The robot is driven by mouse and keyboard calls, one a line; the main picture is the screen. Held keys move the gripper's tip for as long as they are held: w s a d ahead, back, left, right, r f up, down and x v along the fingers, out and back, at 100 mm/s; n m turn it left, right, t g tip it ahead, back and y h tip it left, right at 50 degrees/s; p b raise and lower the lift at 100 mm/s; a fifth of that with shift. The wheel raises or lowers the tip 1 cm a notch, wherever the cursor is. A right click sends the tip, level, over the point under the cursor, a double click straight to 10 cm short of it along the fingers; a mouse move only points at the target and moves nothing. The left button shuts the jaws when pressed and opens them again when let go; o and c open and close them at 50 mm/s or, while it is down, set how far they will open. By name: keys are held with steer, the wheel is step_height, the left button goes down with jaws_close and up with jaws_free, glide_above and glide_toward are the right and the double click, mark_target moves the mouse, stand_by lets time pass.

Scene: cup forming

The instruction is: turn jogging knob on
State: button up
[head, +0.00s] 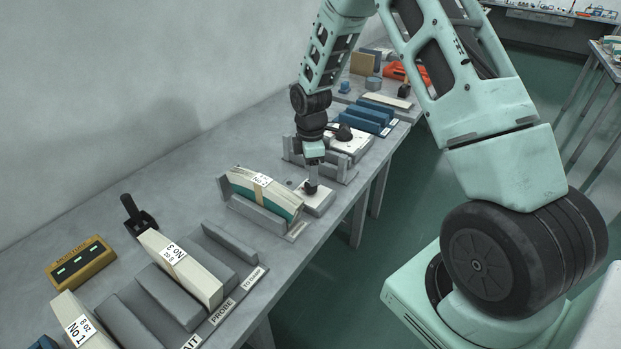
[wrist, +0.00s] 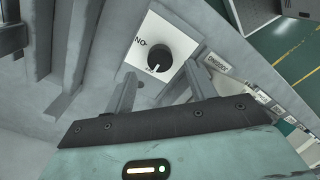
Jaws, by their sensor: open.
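The jogging knob (wrist: 152,55) is a round black knob on a white plate (wrist: 128,68), with a short white pointer line. In the wrist view the line points down towards my gripper, away from the "ON" mark (wrist: 140,41), which reads upside down at the plate's left. My gripper (wrist: 160,78) is open, with its two fingers spread on the near side of the knob and nothing between them. In the head view my gripper (head: 311,178) points down above the white plate (head: 322,200) at the bench's front edge. The knob is hard to make out there.
A "JOGGING" label (wrist: 217,65) lies beside the plate. Left of my gripper stands a rack holding a pale stack marked No 2 (head: 262,190). Behind it is a grey fixture with a white block (head: 350,140). Blue racks (head: 370,115) stand farther back.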

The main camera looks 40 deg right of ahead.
steer(key=shift+f, duration=2.1)
steer(key=shift+c, duration=0.4)
steer(key=c, duration=0.9)
